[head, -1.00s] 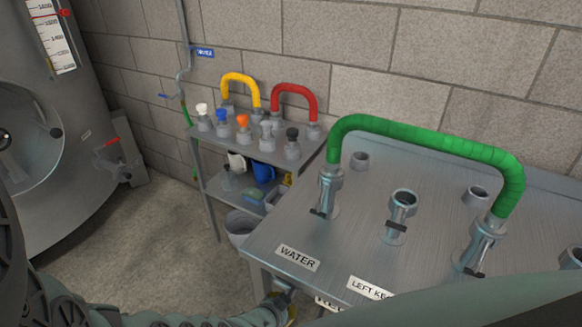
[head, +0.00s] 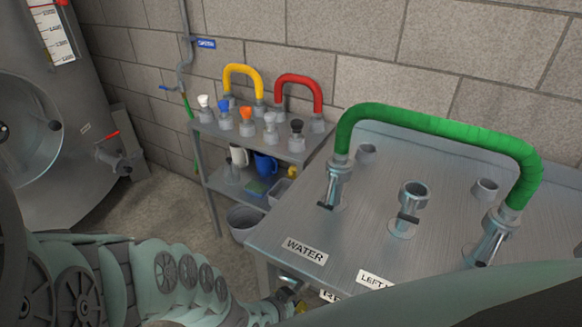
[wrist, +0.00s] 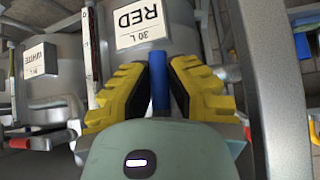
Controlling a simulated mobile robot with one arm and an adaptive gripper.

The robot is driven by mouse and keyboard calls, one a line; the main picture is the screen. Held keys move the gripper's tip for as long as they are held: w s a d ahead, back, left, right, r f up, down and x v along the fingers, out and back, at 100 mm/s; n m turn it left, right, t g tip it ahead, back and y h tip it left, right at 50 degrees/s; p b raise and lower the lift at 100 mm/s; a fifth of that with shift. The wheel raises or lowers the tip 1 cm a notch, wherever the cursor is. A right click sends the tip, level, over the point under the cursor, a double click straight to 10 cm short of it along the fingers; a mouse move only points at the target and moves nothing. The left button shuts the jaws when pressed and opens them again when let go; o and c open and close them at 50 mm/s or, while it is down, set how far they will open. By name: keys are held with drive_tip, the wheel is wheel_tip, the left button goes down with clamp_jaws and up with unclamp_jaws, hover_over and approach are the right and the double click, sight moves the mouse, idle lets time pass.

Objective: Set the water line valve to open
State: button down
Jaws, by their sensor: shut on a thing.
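A thin grey pipe runs down the back wall beside a small blue sign (head: 205,43), which seems to read WATER. A blue lever (head: 169,88) sticks out to the left from this pipe, roughly crosswise, above a green hose. My gripper (wrist: 160,68), with yellow and black fingers, is shut on a blue bar (wrist: 160,94) in the wrist view. I cannot tell what the bar belongs to. In the head view my gripper is mostly hidden at the front of the steel table, well apart from the blue lever.
The steel table (head: 345,235) carries a WATER label (head: 306,250), pipe stubs and a green hose bend (head: 440,125). A shelf cart (head: 205,165) with fittings and a bucket (head: 245,222) stand left of it. A tank labelled RED (wrist: 140,20) is close to my gripper.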

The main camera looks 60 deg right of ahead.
drive_tip(key=shift+s, duration=0.2)
idle(0.4)
drive_tip(key=c, duration=0.9)
unclamp_jaws()
drive_tip(key=shift+w+r+p, duration=0.15)
drive_tip(key=shift+w+p, duration=0.05)
drive_tip(key=shift+p, duration=0.3)
drive_tip(key=shift+w+m+t+p, duration=0.3)
drive_tip(key=shift+w+t+p, duration=0.1)
drive_tip(key=shift+t, duration=0.3)
drive_tip(key=shift+w, duration=0.1)
